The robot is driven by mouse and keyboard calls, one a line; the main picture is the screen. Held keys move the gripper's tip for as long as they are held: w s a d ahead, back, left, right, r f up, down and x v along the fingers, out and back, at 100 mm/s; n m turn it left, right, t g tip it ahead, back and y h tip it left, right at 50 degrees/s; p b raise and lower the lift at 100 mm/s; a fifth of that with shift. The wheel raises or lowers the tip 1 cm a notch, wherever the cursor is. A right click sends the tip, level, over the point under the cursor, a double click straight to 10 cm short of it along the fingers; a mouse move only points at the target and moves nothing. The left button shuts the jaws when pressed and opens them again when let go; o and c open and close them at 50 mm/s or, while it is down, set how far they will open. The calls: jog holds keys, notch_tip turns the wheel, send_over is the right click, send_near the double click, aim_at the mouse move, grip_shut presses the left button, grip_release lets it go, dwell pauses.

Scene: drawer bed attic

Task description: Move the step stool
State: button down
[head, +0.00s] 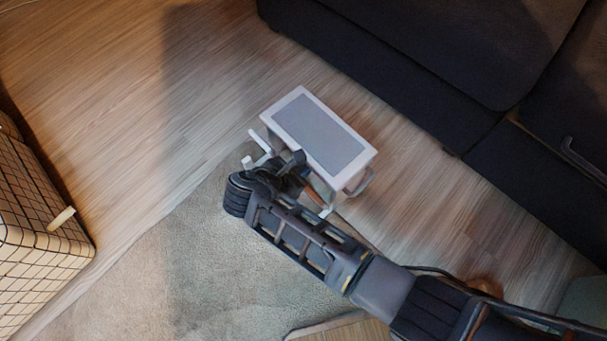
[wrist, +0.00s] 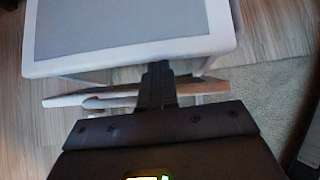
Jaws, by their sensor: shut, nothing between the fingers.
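The step stool (head: 318,131) has a white frame and a grey top panel. It stands upright on the wood floor at the rug's edge, in front of the dark sofa. In the wrist view the stool's top (wrist: 125,25) fills the upper part, with a lower step or bar below its near edge. My gripper (head: 296,165) is at the stool's near side, by its legs and lower part. In the wrist view my gripper (wrist: 158,75) is shut, with its fingers pointing at the stool's near edge. Nothing is held. I cannot tell whether the fingers touch the stool.
The dark sofa (head: 420,70) lies behind and to the right of the stool. A grey rug (head: 200,270) covers the floor on the near side. A tiled or gridded box (head: 40,250) stands at the left. Wood floor (head: 130,100) is clear at the upper left.

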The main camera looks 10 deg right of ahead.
aim_at(330, 149)
jog(key=shift+w+d+r, duration=0.1)
jog(key=shift+d, duration=0.1)
jog(key=w+d+p, duration=0.1)
jog(key=d, duration=0.1)
jog(key=w+d+p, duration=0.1)
jog(key=d+p, duration=0.1)
jog(key=w+d+p, duration=0.1)
jog(key=d, duration=0.1)
jog(key=shift+w+d+r, duration=0.1)
jog(key=shift+w+r, duration=0.2)
jog(key=shift+w, duration=0.1)
jog(key=w+d+p, duration=0.1)
jog(key=w+d, duration=0.6)
jog(key=d, duration=0.4)
jog(key=shift+d+f+p, duration=0.15)
jog(key=shift+f+p, duration=0.25)
jog(key=shift+f, duration=0.05)
jog(key=shift+r, duration=0.1)
